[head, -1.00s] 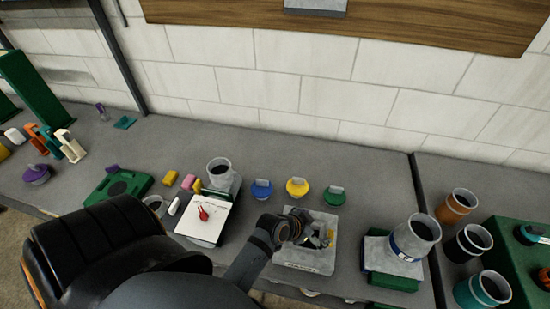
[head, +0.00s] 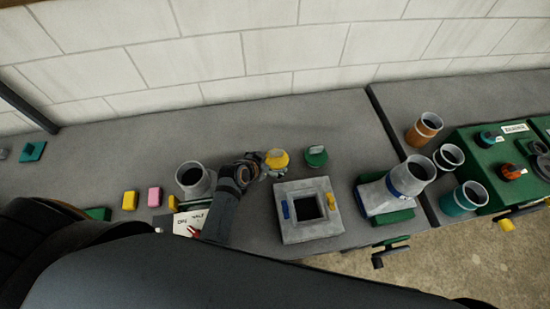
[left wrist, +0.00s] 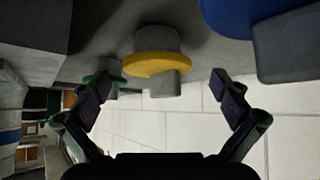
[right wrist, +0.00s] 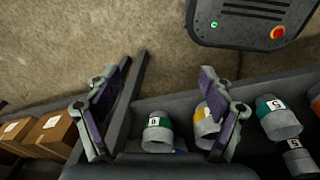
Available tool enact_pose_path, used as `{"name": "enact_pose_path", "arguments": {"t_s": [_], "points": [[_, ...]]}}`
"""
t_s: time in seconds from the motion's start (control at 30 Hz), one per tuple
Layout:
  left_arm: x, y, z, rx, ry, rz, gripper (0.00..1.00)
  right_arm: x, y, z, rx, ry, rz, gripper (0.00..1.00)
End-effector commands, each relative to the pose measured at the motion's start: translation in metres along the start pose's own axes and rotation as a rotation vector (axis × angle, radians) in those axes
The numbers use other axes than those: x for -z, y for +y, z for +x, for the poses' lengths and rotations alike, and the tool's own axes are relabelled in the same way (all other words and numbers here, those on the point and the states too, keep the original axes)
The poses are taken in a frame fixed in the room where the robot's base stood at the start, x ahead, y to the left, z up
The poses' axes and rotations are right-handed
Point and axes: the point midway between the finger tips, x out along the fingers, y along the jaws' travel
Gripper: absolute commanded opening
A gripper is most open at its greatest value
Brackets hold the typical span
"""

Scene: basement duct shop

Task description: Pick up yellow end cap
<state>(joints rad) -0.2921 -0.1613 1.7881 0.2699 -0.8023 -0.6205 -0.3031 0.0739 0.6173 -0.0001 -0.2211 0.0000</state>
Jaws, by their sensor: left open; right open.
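The yellow end cap (head: 277,160) sits on the grey bench towards the wall, with the green end cap (head: 316,157) to its right. My left gripper (head: 258,168) is open just left of the yellow cap, and hides the blue cap's place in the head view. In the left wrist view the yellow cap (left wrist: 155,64) lies ahead, between the spread fingers (left wrist: 163,90) in the picture, with its grey tab towards me. The blue cap (left wrist: 225,14) is close to one finger. My right gripper (right wrist: 165,72) is open and empty, away from the bench caps.
A grey block with a square hole (head: 292,230) stands in front of the caps. A grey cup (head: 192,178) stands left of my gripper. A tilted grey fitting (head: 410,176) is to the right. The right wrist view shows floor and a bin of fittings (right wrist: 155,132).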

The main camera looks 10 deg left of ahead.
Motion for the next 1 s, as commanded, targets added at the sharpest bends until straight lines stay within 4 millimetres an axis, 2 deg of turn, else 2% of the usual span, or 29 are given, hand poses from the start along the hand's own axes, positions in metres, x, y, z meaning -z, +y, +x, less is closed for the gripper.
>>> {"name": "enact_pose_path", "arguments": {"t_s": [0.07,0.17,0.4,0.67,0.87,1.0], "points": [[0.002,0.0,0.004,-0.001,-0.001,0.0,1.0,0.012,-0.009,-0.004,0.01,0.018,0.005,0.82],[0.004,-0.001,0.017,-0.001,-0.002,0.001,1.0,0.018,-0.008,-0.012,0.01,0.027,0.006,0.82],[0.003,-0.002,0.048,-0.001,-0.001,-0.001,1.0,0.006,0.014,-0.019,-0.015,0.007,-0.006,0.82],[0.001,-0.002,0.051,0.0,0.0,-0.001,1.0,0.004,0.013,-0.019,-0.014,0.003,-0.006,0.82],[0.001,-0.002,0.051,0.0,0.0,0.0,0.74,0.004,0.0,-0.019,0.001,0.004,0.001,0.82],[0.001,-0.002,0.051,0.0,-0.001,0.0,0.55,0.005,-0.001,-0.019,0.003,0.005,0.001,0.82]]}}
